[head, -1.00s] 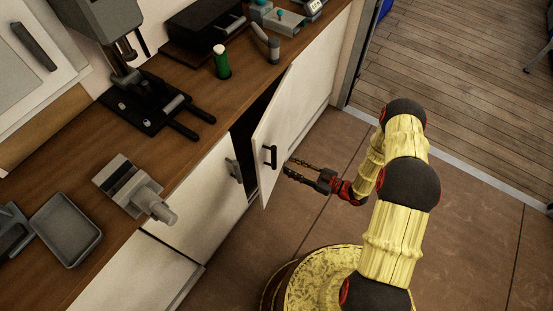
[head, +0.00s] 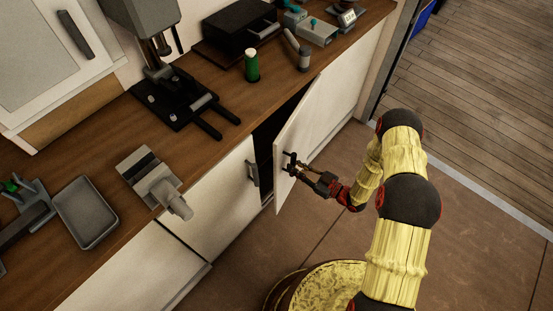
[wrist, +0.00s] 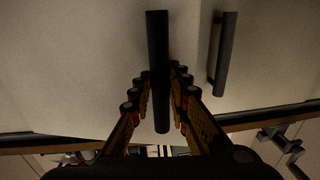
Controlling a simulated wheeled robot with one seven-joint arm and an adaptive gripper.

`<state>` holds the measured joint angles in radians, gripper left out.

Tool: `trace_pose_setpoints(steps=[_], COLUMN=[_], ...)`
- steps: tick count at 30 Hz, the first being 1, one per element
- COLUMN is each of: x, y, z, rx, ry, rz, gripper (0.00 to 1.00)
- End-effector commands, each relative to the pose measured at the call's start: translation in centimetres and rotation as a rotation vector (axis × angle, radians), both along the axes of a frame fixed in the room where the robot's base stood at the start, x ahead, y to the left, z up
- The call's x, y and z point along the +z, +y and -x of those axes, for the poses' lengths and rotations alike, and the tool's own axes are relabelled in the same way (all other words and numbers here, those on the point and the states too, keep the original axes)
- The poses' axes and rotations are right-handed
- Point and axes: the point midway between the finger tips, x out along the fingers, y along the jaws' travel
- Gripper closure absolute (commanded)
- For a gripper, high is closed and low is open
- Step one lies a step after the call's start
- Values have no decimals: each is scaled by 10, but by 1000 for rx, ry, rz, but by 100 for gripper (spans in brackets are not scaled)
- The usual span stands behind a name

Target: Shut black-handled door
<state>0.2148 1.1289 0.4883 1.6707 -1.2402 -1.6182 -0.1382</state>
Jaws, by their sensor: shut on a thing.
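The white door (head: 318,118) stands partly open, swung out from the counter front, with a dark gap behind it. Its black handle (head: 289,166) is near the free edge. My gripper (head: 297,165) reaches the handle from the right, on the door's outer face. In the wrist view the black handle (wrist: 158,55) runs between the two fingers (wrist: 159,90), which are shut on it. The contact itself is partly hidden by the fingers.
A neighbouring white cabinet front (head: 220,200) has a grey handle (head: 252,174). The wooden counter (head: 105,150) holds a grey tray (head: 86,212), a vise-like tool (head: 155,182) and a green cylinder (head: 252,66). Brown floor (head: 345,235) is clear beside the door.

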Motion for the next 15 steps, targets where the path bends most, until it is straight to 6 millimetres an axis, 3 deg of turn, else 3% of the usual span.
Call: trace_pose_setpoints(steps=[4, 9, 15], x=[0, 0, 0], y=[0, 1, 16], z=[0, -1, -7], rx=[0, 0, 2], ry=[0, -1, -2], rz=[0, 1, 0], gripper=[100, 100, 100])
